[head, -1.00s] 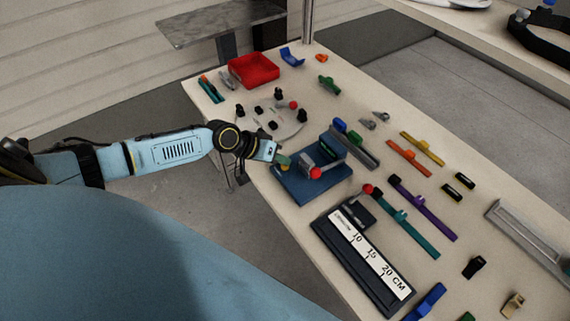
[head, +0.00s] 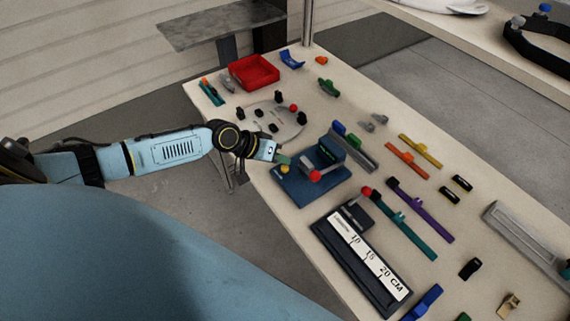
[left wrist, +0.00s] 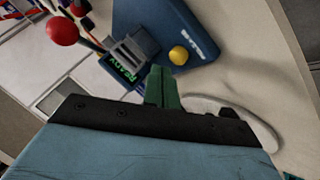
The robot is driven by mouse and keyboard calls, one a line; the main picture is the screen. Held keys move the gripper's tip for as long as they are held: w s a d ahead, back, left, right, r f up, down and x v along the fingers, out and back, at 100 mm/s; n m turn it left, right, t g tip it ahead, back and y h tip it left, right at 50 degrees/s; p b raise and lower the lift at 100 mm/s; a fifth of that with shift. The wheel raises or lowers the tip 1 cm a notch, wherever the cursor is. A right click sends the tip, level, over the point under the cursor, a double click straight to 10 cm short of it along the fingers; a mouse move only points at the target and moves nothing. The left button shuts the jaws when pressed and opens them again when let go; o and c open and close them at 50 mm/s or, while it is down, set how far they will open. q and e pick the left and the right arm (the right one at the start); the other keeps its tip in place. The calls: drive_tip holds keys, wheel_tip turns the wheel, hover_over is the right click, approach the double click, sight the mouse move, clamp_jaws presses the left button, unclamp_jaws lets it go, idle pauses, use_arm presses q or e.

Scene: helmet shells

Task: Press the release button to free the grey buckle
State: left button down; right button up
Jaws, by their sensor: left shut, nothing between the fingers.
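A blue station (head: 311,191) stands on the table, with a yellow button (head: 285,170), a small display and a lever with a red ball (head: 314,176). In the left wrist view the yellow button (left wrist: 179,55) lies just beyond and right of my fingertips, and the display reads READY. A grey block (left wrist: 133,45) sits in the station; I cannot tell if it is the grey buckle. My left gripper (head: 286,160) is shut and empty, its green fingers (left wrist: 162,86) close to the button. Contact does not show. My right gripper is not in view.
A black gauge with a centimetre scale (head: 367,257) lies in front of the station. A round plate with black pegs (head: 272,122) is behind it. Coloured strips and clips lie to the right. A red tray (head: 254,73) is at the far end.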

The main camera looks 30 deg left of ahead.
use_arm(q)
wheel_tip(320, 180, up, 5)
drive_tip(key=p, duration=0.4)
drive_tip(key=shift+p, duration=0.3)
idle(0.7)
